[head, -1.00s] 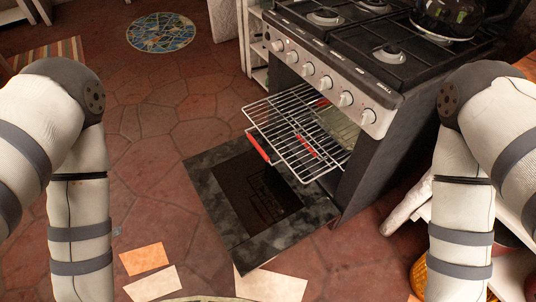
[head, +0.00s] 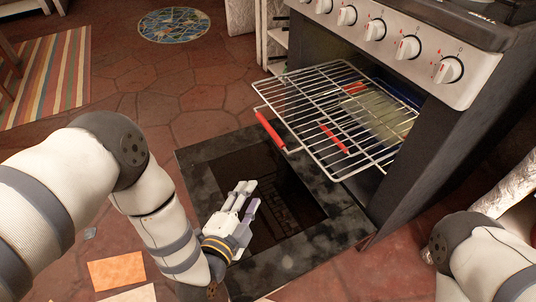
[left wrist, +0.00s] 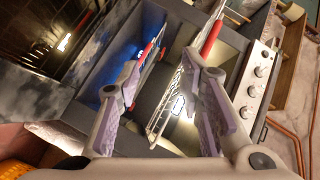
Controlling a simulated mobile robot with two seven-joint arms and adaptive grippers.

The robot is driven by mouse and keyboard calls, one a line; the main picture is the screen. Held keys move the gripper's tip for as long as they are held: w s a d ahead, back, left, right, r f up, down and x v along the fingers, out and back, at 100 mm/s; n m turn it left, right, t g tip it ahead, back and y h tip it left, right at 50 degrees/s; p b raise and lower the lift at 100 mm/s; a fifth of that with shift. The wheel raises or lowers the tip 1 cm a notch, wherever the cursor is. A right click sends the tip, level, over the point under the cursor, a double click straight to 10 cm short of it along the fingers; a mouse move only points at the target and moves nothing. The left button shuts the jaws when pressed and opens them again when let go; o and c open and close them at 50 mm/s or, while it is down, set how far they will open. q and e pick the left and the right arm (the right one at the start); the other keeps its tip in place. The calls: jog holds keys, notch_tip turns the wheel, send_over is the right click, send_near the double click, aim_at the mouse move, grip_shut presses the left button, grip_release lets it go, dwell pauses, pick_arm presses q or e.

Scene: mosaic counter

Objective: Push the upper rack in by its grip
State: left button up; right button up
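The upper rack (head: 305,92) is a wire shelf sticking out of the open oven, with a red grip (head: 268,130) on its front edge. A second red grip (head: 333,138) shows through the wires, seemingly on a lower rack. My left gripper (head: 245,193) is over the lowered oven door, below and in front of the upper rack, apart from it. In the left wrist view, its fingers (left wrist: 163,66) are spread and empty. The upper rack's red grip (left wrist: 212,36) shows beyond the right finger, and another red grip (left wrist: 145,58) near the left one. My right gripper is out of view.
The oven door (head: 210,165) hangs open low in front of the stove. Stove knobs (head: 408,47) line the panel above the rack. An orange sheet (head: 117,271) lies on the floor at the lower left.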

aim_at(271, 127)
pick_arm(q)
jog(key=w+d+r+m+t+b, duration=0.1)
jog(key=w+b, duration=0.1)
jog(key=w, duration=0.3)
jog(key=w+d+r+m+t+b, duration=0.1)
jog(key=w+r+t+b, duration=0.1)
jog(key=w, duration=0.4)
jog(key=w+d+r+t+b, duration=0.1)
jog(key=w+b, duration=0.2)
jog(key=w, duration=0.3)
jog(key=shift+d+r+m+t, duration=0.2)
jog(key=shift+m+t, duration=0.1)
jog(key=shift+m, duration=0.1)
jog(key=shift+w+d+r, duration=0.1)
jog(key=shift+w+r, duration=0.15)
jog(key=shift+w, duration=0.35)
grip_shut()
pick_arm(e)
jog(key=s+f+g, duration=0.1)
jog(key=s+f, duration=0.2)
jog(key=f, duration=0.4)
jog(key=shift+f+g, duration=0.15)
jog(key=shift+g, duration=0.25)
